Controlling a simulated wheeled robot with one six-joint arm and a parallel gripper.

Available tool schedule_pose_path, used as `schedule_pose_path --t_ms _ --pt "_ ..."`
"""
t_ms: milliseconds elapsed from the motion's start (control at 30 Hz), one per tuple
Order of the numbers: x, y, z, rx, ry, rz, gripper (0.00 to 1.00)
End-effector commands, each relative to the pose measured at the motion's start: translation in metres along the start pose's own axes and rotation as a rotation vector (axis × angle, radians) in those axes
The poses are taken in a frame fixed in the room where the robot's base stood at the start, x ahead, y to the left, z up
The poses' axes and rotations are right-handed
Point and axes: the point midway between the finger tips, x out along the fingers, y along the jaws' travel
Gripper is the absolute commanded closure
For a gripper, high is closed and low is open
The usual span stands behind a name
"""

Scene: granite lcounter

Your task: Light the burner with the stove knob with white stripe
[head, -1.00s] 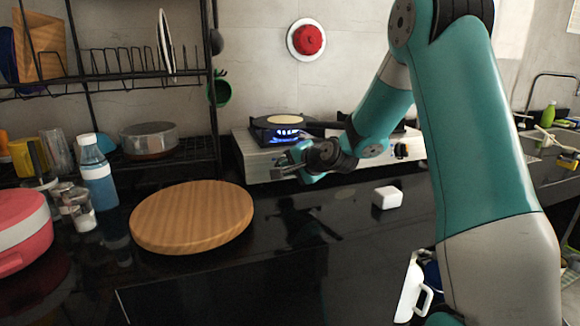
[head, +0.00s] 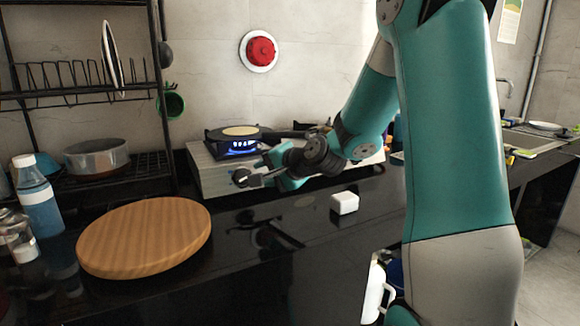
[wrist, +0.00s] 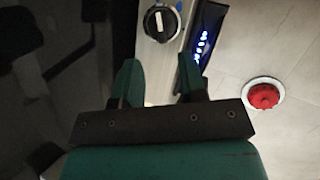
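The stove (head: 210,180) stands on the dark counter against the wall. In the wrist view a round black knob (wrist: 161,22) with a white stripe sits on its pale front, beyond my fingertips. Blue flames glow at the left burner (head: 240,148), under a dark pan (head: 238,132); the blue glow also shows in the wrist view (wrist: 201,47). My gripper (wrist: 160,72) is open and empty, its green fingers apart and pointing toward the knob, seemingly short of it. In the head view my gripper (head: 256,179) is in front of the stove's left part; my arm hides much of its right side.
A white block (head: 344,203) lies on the counter before the stove. A round wooden board (head: 145,236) lies at the left, near a blue bottle (head: 38,198) and a black rack (head: 160,90). A red round device (head: 261,51) is on the wall. Dark counter between board and block is clear.

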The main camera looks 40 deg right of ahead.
Motion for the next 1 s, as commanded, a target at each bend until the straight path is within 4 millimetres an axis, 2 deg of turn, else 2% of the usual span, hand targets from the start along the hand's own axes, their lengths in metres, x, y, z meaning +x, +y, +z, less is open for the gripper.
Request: schedule_pose_path --t_ms 33,200,400,567,1000 --pt "-0.015 -0.001 -0.002 0.002 0.007 -0.002 0.62" --pt "-0.054 0.000 -0.002 0.002 0.006 0.000 0.62" --pt "-0.083 0.001 -0.001 0.002 0.003 0.001 0.62" --pt "-0.090 0.001 0.000 0.001 0.000 0.000 0.62" --pt "-0.090 0.001 0.000 0.001 -0.001 0.001 0.62"
